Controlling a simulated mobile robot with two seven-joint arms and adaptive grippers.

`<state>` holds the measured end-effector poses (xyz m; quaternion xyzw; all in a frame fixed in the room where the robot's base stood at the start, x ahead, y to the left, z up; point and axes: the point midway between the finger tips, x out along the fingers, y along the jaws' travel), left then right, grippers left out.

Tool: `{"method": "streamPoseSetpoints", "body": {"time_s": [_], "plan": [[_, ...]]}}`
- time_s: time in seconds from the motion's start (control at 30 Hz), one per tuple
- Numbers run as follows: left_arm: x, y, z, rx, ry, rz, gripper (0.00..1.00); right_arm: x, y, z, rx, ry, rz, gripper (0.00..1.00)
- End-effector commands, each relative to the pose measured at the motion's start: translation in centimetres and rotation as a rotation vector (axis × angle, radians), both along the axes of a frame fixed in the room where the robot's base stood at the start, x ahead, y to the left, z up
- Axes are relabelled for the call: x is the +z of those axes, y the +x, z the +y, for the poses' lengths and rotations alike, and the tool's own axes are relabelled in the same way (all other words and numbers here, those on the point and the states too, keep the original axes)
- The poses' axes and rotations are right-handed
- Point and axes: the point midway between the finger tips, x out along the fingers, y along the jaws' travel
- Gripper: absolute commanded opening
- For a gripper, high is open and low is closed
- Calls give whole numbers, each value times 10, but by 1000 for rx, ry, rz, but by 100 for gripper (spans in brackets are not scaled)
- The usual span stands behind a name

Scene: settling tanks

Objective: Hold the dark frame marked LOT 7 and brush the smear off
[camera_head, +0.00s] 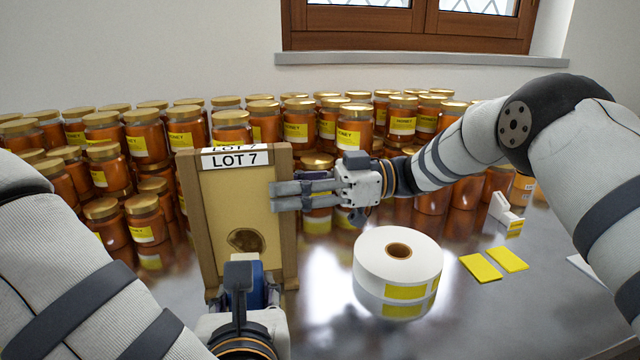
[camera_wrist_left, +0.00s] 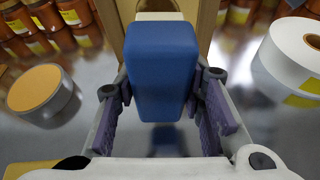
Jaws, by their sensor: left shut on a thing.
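The brown wooden frame (camera_head: 205,260) marked LOT 7 stands upright left of centre in the head view, around a yellow-tan panel (camera_head: 225,195). A dark brown smear (camera_head: 246,240) lies low on the panel. My left gripper (camera_head: 240,275) is just in front of the frame's lower part, below the smear. It is shut on a blue block-like tool (camera_wrist_left: 160,70), which has a pale part at its far end in the left wrist view. I cannot tell whether the tool touches the panel. My right gripper (camera_head: 273,196) reaches from the right across the frame's right post; its grip is unclear.
Rows of honey jars (camera_head: 145,140) with gold lids stand behind and left of the frame. A white label roll (camera_head: 375,255) stands right of it. Yellow cards (camera_head: 480,268) and a small white holder (camera_head: 505,212) lie farther right. Shiny tabletop shows between them.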

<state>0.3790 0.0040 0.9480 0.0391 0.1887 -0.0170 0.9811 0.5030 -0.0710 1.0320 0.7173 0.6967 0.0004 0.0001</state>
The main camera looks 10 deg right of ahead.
Motion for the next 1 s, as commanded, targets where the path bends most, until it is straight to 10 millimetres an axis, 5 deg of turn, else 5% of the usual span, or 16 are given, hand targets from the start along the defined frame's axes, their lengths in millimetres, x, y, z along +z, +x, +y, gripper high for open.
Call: {"method": "streamPoseSetpoints", "body": {"time_s": [0.23,0.6,0.77,1.0], "plan": [[0,0,0,0,0,-1,14,0,2,48,-1,0,0,33],[0,0,0,0,0,-1,14,0,3,59,-3,-1,1,33],[0,0,0,0,0,-1,14,0,3,58,-3,-1,1,2],[0,0,0,0,0,-1,14,0,3,58,-4,-1,1,0]]}}
